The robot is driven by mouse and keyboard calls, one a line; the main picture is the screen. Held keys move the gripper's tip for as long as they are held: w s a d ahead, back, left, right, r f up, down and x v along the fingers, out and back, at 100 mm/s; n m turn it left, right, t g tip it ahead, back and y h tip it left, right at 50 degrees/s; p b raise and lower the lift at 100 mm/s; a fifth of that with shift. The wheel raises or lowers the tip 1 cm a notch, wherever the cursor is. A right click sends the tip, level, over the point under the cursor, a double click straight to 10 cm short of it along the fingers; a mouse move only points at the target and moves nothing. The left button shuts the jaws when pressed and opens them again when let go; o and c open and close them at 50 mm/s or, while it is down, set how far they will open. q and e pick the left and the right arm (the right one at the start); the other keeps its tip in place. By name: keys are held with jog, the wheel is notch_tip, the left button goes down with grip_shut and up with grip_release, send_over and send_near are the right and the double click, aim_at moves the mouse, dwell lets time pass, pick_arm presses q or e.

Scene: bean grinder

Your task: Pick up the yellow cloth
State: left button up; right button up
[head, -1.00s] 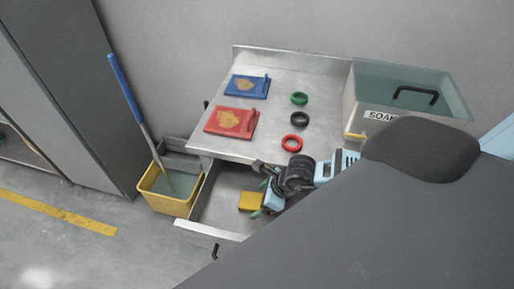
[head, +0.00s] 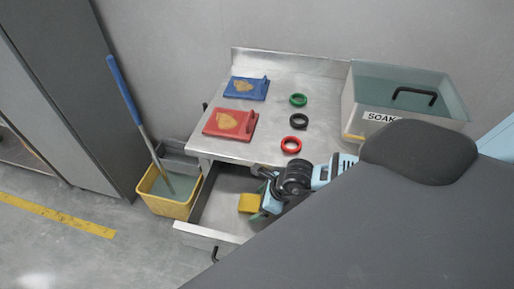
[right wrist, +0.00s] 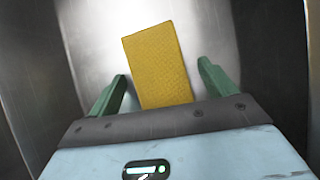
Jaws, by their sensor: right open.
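The yellow cloth (head: 249,203) lies flat in the open drawer (head: 221,197) under the metal counter. In the right wrist view the cloth (right wrist: 157,62) is a textured rectangle on the drawer's bottom, and its near end runs between the green fingers. My right gripper (right wrist: 162,85) is open, with one finger on each side of the cloth and a gap on both sides. In the head view my right gripper (head: 259,212) reaches into the drawer beside the cloth and partly covers it. I cannot tell whether the fingers touch the drawer bottom. My left gripper is not in view.
The drawer walls stand close around the gripper. The counter (head: 270,125) above holds a blue board (head: 240,88), a red board (head: 222,124), several coloured rings and a soak bin (head: 362,125). A yellow mop bucket (head: 165,204) stands left of the drawer.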

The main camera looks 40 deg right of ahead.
jog(key=shift+c, duration=0.3)
jog(key=c, duration=1)
jog(key=shift+r, duration=0.15)
